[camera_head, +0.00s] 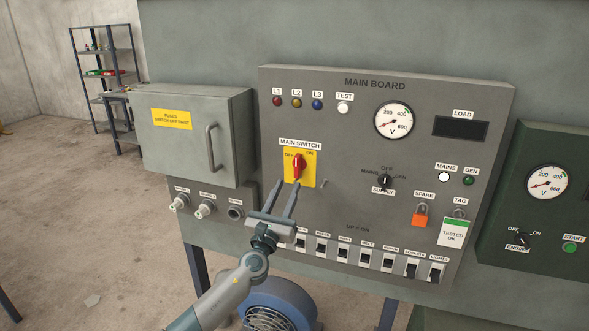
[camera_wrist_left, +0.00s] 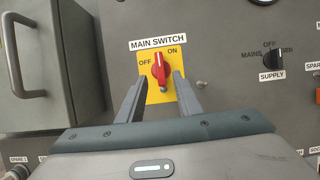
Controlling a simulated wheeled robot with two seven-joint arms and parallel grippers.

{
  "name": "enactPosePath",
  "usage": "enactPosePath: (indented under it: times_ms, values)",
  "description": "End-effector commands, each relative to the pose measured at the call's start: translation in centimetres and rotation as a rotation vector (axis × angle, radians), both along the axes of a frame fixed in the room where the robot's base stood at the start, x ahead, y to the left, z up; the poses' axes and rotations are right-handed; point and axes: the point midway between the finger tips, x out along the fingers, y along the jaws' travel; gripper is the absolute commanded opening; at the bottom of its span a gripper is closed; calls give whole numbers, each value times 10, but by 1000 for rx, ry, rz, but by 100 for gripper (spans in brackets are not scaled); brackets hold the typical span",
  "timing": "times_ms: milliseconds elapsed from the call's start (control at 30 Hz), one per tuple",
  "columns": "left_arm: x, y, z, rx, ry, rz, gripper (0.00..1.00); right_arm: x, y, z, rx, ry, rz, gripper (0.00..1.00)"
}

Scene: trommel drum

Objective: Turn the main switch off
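The main switch is a red rotary handle (camera_head: 297,167) on a yellow plate (camera_head: 290,179) on the grey main board, with OFF marked at upper left and ON at upper right. In the left wrist view the red handle (camera_wrist_left: 158,68) stands close to upright between the two labels; I cannot tell its exact setting. My left gripper (camera_head: 288,184) is open and empty, its fingers reaching up toward the switch from below. In the left wrist view the fingertips (camera_wrist_left: 160,85) lie on either side of the handle's lower end; contact is not clear. My right gripper is not in view.
A fuse box (camera_head: 190,140) with a bar handle juts out left of the switch. A small key-like stub (camera_head: 323,184) sits to its right. The supply selector (camera_head: 384,181), an orange padlock (camera_head: 419,219) and a row of breakers (camera_head: 366,257) are on the same board.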

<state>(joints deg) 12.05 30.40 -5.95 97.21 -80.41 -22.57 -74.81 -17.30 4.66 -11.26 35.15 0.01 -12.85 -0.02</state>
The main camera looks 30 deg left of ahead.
Motion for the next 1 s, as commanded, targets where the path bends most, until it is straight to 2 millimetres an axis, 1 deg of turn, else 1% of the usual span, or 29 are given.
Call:
enactPosePath:
  times_ms: [33, 200, 400, 600, 933, 967, 1000]
  values:
    - [9, 2, 6, 1, -1, 1, 32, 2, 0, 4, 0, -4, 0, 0]
    - [34, 8, 16, 0, -1, 2, 32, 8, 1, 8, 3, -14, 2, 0]
    - [56, 13, 24, 0, -1, 0, 32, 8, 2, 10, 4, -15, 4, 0]
    - [66, 16, 28, 0, 0, 0, 32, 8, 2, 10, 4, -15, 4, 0]
    - [68, 16, 28, 0, 1, 0, 32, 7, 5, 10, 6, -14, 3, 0]
    - [68, 16, 28, 0, 1, 0, 25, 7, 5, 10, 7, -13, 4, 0]
    - [68, 16, 28, 0, 1, 0, 15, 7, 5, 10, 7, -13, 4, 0]
